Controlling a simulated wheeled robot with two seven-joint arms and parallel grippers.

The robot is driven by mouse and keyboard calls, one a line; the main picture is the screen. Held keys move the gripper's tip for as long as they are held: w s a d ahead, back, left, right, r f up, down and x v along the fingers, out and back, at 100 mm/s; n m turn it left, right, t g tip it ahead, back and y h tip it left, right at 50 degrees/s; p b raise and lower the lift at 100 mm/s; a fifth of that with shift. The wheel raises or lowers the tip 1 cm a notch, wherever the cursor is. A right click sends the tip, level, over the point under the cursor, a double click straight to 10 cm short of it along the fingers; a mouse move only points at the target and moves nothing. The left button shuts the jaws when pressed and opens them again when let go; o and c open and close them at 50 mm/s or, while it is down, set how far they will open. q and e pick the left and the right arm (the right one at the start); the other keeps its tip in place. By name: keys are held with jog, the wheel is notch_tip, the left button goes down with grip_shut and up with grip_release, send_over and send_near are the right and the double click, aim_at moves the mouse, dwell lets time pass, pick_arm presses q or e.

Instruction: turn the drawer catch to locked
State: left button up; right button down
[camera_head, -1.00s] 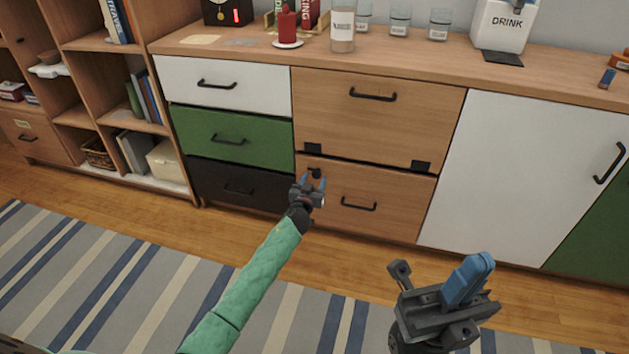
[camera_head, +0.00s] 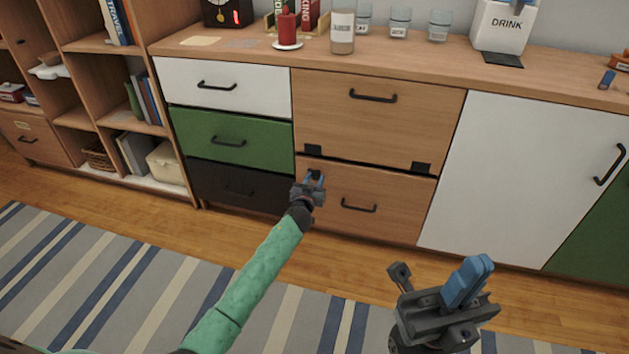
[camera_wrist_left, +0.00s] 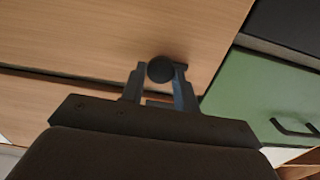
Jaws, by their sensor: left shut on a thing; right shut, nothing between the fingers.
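The drawer catch is a small round dark knob (camera_wrist_left: 161,69) on the upper left of the lower wooden drawer (camera_head: 400,208). It also shows in the head view (camera_head: 315,174), partly covered by my fingers. My left gripper (camera_head: 314,178) reaches it from the front. In the left wrist view my left gripper (camera_wrist_left: 160,78) has one finger on each side of the knob and is shut on it. Which way the catch is turned cannot be made out. My right gripper (camera_head: 470,282) is shut and empty, low at the right of the head view, away from the cabinet.
A wooden flap (camera_head: 375,120) with dark hinges sits just above the lower drawer. A green drawer (camera_head: 195,130) and a black drawer (camera_head: 215,186) lie to the left. A white door (camera_head: 520,170) is at the right. The striped rug (camera_head: 120,280) is clear.

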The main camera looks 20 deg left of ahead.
pick_arm(q)
jog(key=m, duration=0.4)
jog(key=shift+d+m+p, duration=0.1)
jog(key=shift+m+p, duration=0.3)
jog(key=m, duration=0.4)
jog(key=shift+m+p, duration=0.3)
jog(key=shift+p, duration=0.05)
jog(key=m, duration=0.5)
jog(key=shift+d+f, duration=0.1)
jog(key=shift+f+m+p, duration=0.1)
jog(key=shift+m+p, duration=0.25)
jog(key=shift+m, duration=1.25)
jog(key=o, duration=1)
jog(key=shift+c, duration=0.2)
